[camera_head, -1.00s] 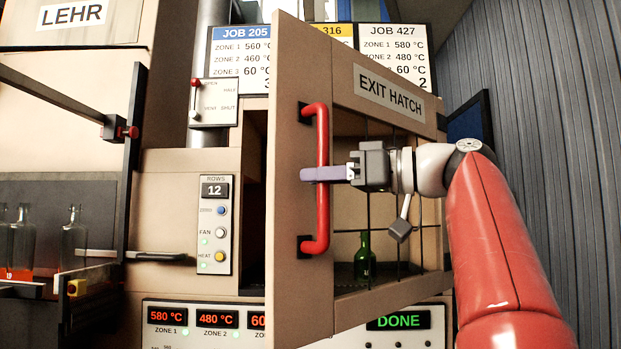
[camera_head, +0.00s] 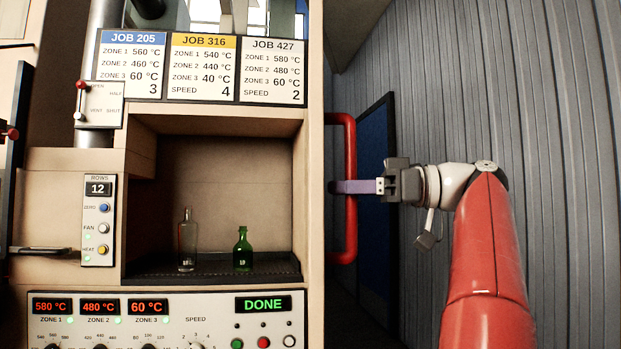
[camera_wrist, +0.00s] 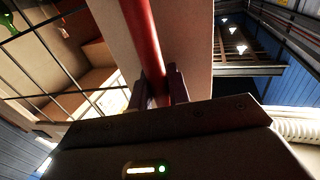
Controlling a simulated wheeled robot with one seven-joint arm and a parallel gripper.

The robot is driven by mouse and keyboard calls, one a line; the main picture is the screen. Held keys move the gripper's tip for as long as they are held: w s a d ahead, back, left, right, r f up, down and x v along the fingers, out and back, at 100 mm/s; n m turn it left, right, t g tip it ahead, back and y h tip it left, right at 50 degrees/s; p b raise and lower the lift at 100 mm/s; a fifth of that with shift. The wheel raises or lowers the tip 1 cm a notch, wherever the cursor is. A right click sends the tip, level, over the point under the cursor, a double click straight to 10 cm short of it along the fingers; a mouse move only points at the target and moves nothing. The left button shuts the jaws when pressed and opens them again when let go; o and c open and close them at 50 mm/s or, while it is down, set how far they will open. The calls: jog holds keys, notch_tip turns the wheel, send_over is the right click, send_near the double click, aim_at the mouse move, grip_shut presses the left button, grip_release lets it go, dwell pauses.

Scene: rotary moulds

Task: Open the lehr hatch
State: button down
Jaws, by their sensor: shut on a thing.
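The lehr hatch (camera_head: 316,180) is swung wide and seen nearly edge-on in the head view, at the right side of the opening. Its red bar handle (camera_head: 350,240) stands upright on its right side. My gripper (camera_head: 342,187) is shut on this handle near its middle. In the wrist view the red handle (camera_wrist: 141,30) runs down between my two fingers (camera_wrist: 163,88). The compartment behind the hatch (camera_head: 215,200) is exposed. A clear bottle (camera_head: 187,245) and a green bottle (camera_head: 243,250) stand upright inside it.
A control panel (camera_head: 180,330) below the opening shows a green DONE display (camera_head: 263,304). A ROWS panel (camera_head: 98,220) and a lever plate (camera_head: 100,105) are on the left. Job cards (camera_head: 203,68) hang above. A corrugated wall (camera_head: 470,90) stands to the right behind my arm.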

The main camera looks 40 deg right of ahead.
jog(key=shift+d+v, duration=0.2)
jog(key=shift+v, duration=1.05)
jog(key=shift+w, duration=0.2)
jog(key=c, duration=1.4)
grip_release()
jog(key=shift+p+v, duration=1.05)
jog(key=shift+v, duration=2.95)
jog(key=shift+r, duration=0.1)
